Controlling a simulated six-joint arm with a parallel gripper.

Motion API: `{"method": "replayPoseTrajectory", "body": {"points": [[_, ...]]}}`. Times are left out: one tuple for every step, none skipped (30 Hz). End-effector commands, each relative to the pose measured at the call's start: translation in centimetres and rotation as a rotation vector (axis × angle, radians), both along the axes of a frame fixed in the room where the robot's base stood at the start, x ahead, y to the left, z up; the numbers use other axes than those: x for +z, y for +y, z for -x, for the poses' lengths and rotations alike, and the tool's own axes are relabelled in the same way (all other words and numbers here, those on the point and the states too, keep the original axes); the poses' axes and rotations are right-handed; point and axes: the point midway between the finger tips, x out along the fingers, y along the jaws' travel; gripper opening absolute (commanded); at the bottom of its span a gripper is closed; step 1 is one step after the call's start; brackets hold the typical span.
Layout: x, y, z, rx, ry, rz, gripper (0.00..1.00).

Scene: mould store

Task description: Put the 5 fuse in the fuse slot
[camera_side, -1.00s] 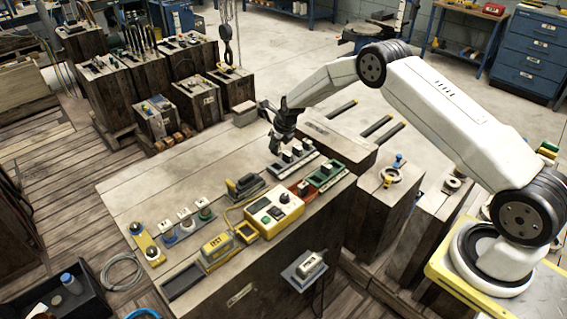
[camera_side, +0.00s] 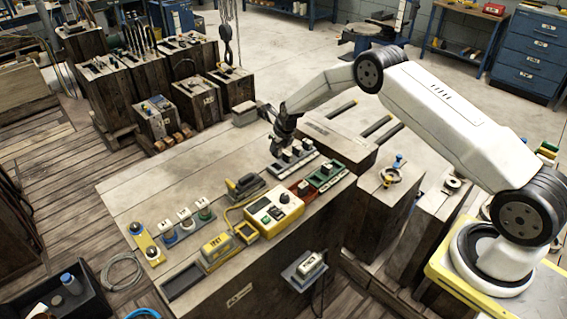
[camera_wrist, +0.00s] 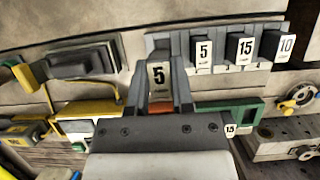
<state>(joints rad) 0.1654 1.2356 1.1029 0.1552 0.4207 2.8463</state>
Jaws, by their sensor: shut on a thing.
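My gripper (camera_wrist: 158,85) is shut on a dark fuse with a white "5" label (camera_wrist: 158,74) in the wrist view. In the side view my gripper (camera_side: 277,148) is over the left end of the grey fuse rack (camera_side: 313,157); the held fuse is not clear there. The rack also shows in the wrist view, with fuses labelled 5 (camera_wrist: 203,53), 15 (camera_wrist: 239,48) and 10 (camera_wrist: 284,46). A red-orange block (camera_side: 302,189) sits in front of the rack, partly hidden by my gripper in the wrist view. I cannot tell whether it is the fuse slot.
A green holder (camera_side: 326,177) stands right of the red block. A yellow meter (camera_side: 275,212) with a cable stands to the left. A grey handled block (camera_side: 244,186) is behind the meter. The back left of the bench top is clear.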

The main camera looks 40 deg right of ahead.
Motion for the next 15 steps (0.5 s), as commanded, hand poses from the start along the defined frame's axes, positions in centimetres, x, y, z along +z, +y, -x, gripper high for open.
{"method": "replayPoseTrajectory", "body": {"points": [[-0.4,0.0,0.0,0.000,0.000,0.000,0.00],[-0.6,0.0,0.0,0.000,0.000,0.000,0.00],[-0.9,0.0,0.0,0.000,0.001,0.000,0.00],[-1.1,0.0,0.0,0.000,0.001,0.000,0.00],[-1.3,0.0,0.0,0.000,0.000,0.000,0.00],[-1.6,0.0,0.0,0.000,0.000,0.000,0.00],[-1.8,0.0,0.0,0.000,-0.001,0.000,0.00],[-2.0,0.0,0.0,-0.001,-0.001,0.000,0.00],[-2.3,0.0,0.0,-0.001,0.000,0.000,0.00],[-2.5,0.0,0.0,-0.001,0.000,0.000,0.00],[-2.6,0.0,0.0,-0.001,0.000,0.000,0.00],[-2.9,0.0,0.0,-0.001,0.000,0.000,0.00],[-3.0,0.0,0.0,-0.001,0.000,0.000,0.00],[-3.2,0.0,0.0,-0.001,0.000,0.000,0.00],[-3.4,0.0,0.0,-0.001,0.000,0.000,0.00]]}}
